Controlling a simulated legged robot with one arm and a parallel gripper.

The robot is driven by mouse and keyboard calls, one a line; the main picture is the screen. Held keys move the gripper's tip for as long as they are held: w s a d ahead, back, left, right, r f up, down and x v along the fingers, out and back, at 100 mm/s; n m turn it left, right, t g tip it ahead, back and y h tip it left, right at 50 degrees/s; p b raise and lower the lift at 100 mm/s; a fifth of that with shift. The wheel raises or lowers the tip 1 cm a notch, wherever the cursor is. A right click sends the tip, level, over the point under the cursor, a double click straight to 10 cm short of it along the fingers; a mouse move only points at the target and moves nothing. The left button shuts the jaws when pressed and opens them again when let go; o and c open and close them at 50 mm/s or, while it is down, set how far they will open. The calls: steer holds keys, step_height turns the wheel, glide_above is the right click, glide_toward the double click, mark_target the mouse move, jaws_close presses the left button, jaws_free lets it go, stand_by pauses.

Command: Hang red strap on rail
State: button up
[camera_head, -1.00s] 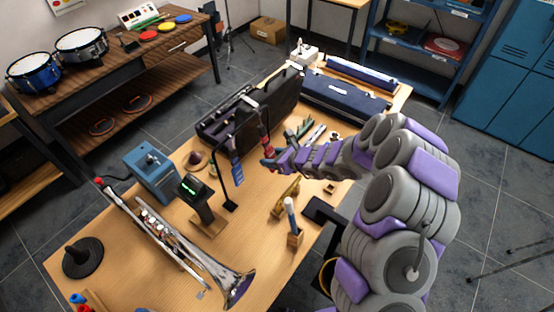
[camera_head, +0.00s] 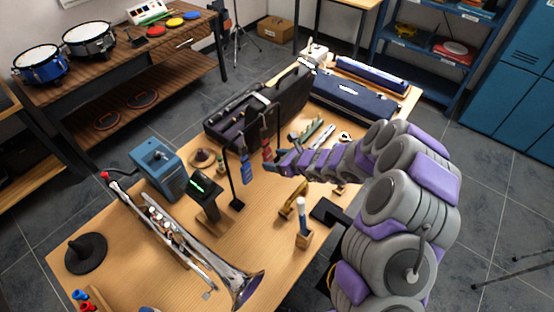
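The red strap (camera_head: 267,154) shows as a small red piece with a dark band running up from it, above the table's middle. My gripper (camera_head: 270,166) is at its lower end, close to or touching it. The fingers are too small to tell whether they are open or shut on it. A slim black stand (camera_head: 237,204) rises just left of my gripper. The rail seems to be its thin dark top, hard to make out against the dark open case behind. A blue strap or tag (camera_head: 246,168) hangs near the stand, left of the red one.
A dark open case (camera_head: 228,122) and a closed blue case (camera_head: 352,97) lie behind. A blue box (camera_head: 155,168), a dark device on a wooden stand (camera_head: 206,198) and a trumpet (camera_head: 190,246) are left. A wooden holder (camera_head: 303,238) stands in front; bare tabletop lies between.

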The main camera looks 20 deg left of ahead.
steer(key=shift+o, duration=1)
steer(key=shift+a, duration=0.15)
steer(key=shift+s+d+r, duration=0.1)
steer(key=shift+d+r, duration=0.25)
steer(key=shift+d, duration=0.45)
steer(key=p+v, duration=0.3)
steer(key=v, duration=1.3)
steer(key=shift+p, duration=0.35)
steer(key=shift+s+a, duration=0.1)
steer(key=shift+s, duration=0.05)
